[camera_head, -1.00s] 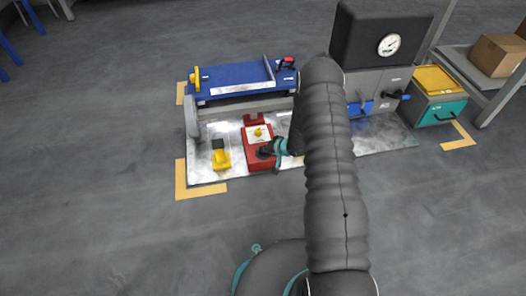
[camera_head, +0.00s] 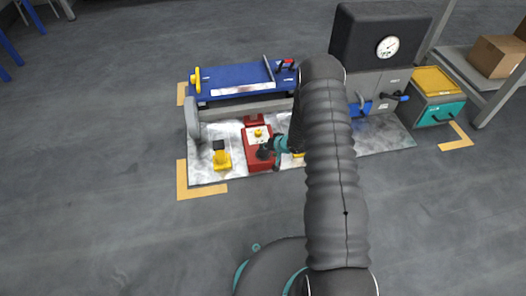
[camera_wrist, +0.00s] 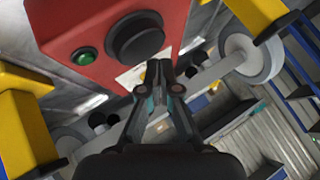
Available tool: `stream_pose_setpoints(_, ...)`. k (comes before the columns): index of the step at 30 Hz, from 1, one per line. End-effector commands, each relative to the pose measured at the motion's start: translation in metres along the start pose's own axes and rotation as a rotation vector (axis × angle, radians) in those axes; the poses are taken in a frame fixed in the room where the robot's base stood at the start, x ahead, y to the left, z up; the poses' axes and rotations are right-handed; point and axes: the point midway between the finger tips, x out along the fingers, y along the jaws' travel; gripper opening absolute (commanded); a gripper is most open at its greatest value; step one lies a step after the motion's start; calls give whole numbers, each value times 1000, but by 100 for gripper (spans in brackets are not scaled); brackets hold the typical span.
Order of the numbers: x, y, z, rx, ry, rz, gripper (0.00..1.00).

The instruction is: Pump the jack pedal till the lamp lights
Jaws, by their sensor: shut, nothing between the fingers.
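A red box (camera_head: 262,135) stands on the metal floor plate, with a small yellow part on top. In the wrist view the red box (camera_wrist: 75,25) fills the upper middle, with a large black round button (camera_wrist: 135,38) and a small dark green lamp (camera_wrist: 86,57). I cannot tell whether that lamp is lit. A yellow pedal (camera_head: 221,160) with a black pad is left of the box; another yellow part (camera_head: 298,155) shows to its right, mostly behind my arm. My gripper (camera_head: 265,152) is shut and empty over the box's front right part. Its fingers (camera_wrist: 160,72) appear just below the button.
A blue bench top (camera_head: 235,80) with a yellow handwheel (camera_head: 196,79) stands behind the plate. At right are a dark cabinet with a gauge (camera_head: 387,47) and a teal-and-yellow box (camera_head: 436,105). The floor in front is clear.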

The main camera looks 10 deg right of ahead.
Motion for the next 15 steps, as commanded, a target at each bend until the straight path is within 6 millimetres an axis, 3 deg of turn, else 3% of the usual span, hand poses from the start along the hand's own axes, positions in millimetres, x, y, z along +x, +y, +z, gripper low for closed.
stream_pose_setpoints(8,-4,-3,-3,0,1,0,0)
stream_pose_setpoints(15,-18,-13,-14,-1,1,0,0)
